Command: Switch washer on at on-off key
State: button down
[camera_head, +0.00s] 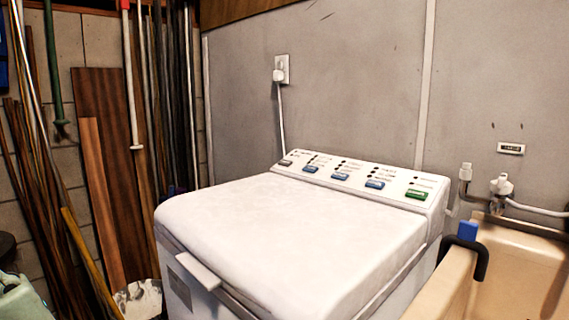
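The white top-loading washer (290,235) stands in the middle, its lid closed. Its sloped control panel (395,181) runs along the back edge of the top. The panel carries a row of keys: a small dark grey one (286,163) at the left end, three blue ones (340,176) in the middle, and a green one (416,194) at the right end. Rows of small dots and labels sit above the keys. The labels are too small to read, so I cannot tell from print which is the on-off key. My gripper is not in view.
A plug in a wall outlet (281,69) has a cord running down behind the washer. A beige sink (520,265) adjoins on the right, with taps (501,187) above. Boards (105,150) and poles lean at left. The space above the washer is clear.

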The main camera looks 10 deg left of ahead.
aim_at(286, 162)
jog(key=j+z, duration=0.1)
jog(key=j, duration=1.55)
jog(key=i+j, duration=0.15)
jog(key=j, duration=0.2)
jog(key=i+j+z, duration=0.1)
jog(key=j, duration=0.3)
jog(key=i+j, duration=0.2)
jog(key=j, duration=0.2)
jog(key=i+j+z, duration=0.15)
jog(key=i, duration=0.65)
